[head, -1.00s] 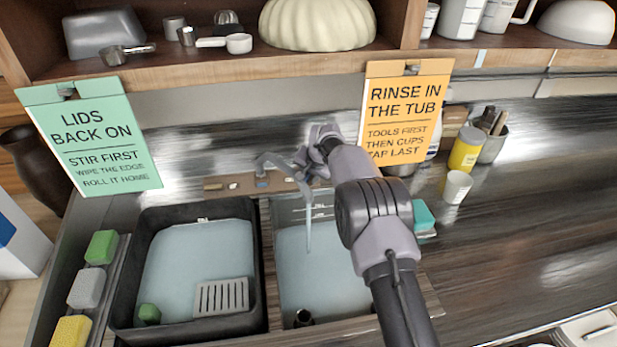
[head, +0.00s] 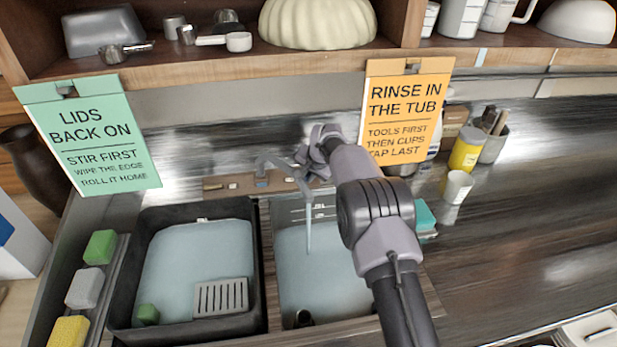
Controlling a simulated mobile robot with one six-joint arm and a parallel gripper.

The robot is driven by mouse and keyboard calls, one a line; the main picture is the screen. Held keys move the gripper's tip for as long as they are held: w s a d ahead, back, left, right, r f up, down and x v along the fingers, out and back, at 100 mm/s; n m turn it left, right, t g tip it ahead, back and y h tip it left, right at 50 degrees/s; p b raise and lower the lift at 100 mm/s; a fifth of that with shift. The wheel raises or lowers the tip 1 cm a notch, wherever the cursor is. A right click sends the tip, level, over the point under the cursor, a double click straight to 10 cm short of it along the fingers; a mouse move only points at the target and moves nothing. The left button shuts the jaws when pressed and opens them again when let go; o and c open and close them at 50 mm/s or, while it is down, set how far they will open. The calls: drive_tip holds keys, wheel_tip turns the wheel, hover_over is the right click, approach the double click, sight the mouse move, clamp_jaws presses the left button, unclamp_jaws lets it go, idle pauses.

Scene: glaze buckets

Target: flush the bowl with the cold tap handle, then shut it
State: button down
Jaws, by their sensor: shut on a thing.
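The grey tap spout (head: 285,165) curves over the right-hand basin, and a stream of water (head: 308,235) runs from its tip. The basin, or bowl, (head: 283,208) holds pale blue water, with a dark upright fitting near its front edge. My gripper (head: 303,160) is at the right of the tap's base, behind the spout, shut on what looks like the cold tap handle. The handle itself is hidden behind my gripper and wrist, so its angle cannot be told. My forearm covers the right part of the basin.
A black tub (head: 121,290) of water at left holds a grey grate and a green sponge. Sponges (head: 84,288) line the left edge. An orange sign (head: 405,105) hangs close beside my wrist.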

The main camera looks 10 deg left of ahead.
drive_tip(key=m+b, duration=0.2)
drive_tip(key=m, duration=0.2)
drive_tip(key=shift+f, duration=0.15)
drive_tip(key=m+t+y+b, duration=0.1)
drive_tip(key=m+b, duration=0.1)
drive_tip(key=m, duration=0.3)
drive_tip(key=shift+m, duration=0.4)
drive_tip(key=c, duration=1.5)
unclamp_jaws()
drive_tip(key=shift+o, duration=0.2)
drive_tip(key=p+v, duration=0.3)
drive_tip(key=v, duration=1.4)
drive_tip(key=shift+r, duration=0.3)
